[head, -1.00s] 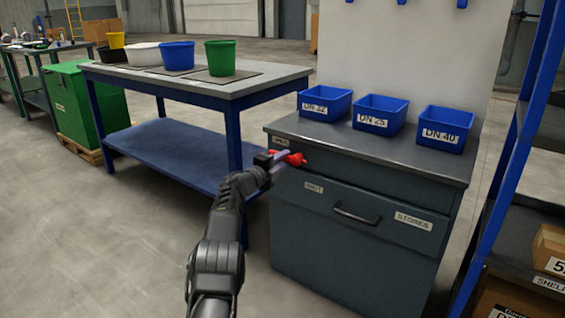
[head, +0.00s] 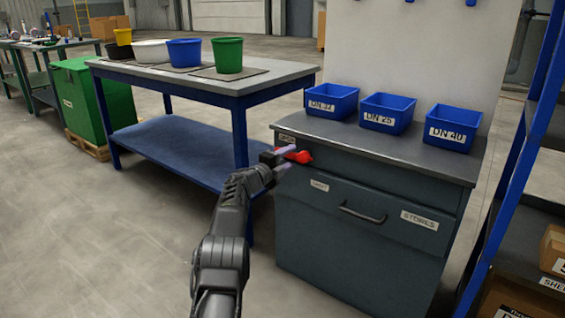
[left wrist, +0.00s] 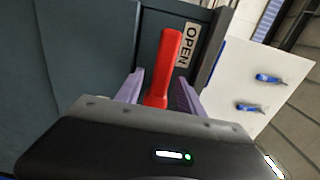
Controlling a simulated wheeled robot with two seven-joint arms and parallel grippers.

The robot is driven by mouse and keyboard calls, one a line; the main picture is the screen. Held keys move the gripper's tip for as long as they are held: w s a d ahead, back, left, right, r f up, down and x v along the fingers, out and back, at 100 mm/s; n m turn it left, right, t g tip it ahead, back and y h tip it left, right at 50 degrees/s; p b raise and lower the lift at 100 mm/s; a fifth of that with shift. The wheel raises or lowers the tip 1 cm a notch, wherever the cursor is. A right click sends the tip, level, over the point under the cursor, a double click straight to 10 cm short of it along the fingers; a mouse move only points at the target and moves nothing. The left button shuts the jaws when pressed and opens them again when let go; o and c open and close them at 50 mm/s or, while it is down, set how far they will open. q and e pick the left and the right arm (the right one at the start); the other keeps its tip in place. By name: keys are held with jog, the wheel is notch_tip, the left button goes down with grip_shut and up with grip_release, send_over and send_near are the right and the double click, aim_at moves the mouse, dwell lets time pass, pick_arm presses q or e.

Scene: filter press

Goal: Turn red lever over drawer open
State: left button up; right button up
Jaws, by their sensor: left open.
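The red lever (head: 305,157) sits on the upper left front of the dark grey cabinet, over the drawer (head: 380,217). In the left wrist view the lever (left wrist: 173,62) points up the picture beside an OPEN label (left wrist: 188,45). My left gripper (head: 284,159) is at the lever. Its purple fingers are open, one on each side of the lever's lower part in the wrist view (left wrist: 158,92); I cannot tell whether they touch it. The lever's lower end is hidden behind my gripper body. The drawer is closed flush and has a black handle (head: 362,214). My right gripper is not in view.
Blue bins (head: 386,113) stand on the cabinet top. A blue-framed workbench (head: 190,150) with several buckets stands to the left, near my left arm. A blue-framed shelf (head: 500,180) with boxes stands at the right. The floor at front left is clear.

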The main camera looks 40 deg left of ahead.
pick_arm(q)
jog(key=s+p, duration=0.1)
jog(key=s, duration=0.6)
jog(key=shift+s+p, duration=0.3)
jog(key=shift+d, duration=0.1)
dwell(0.3)
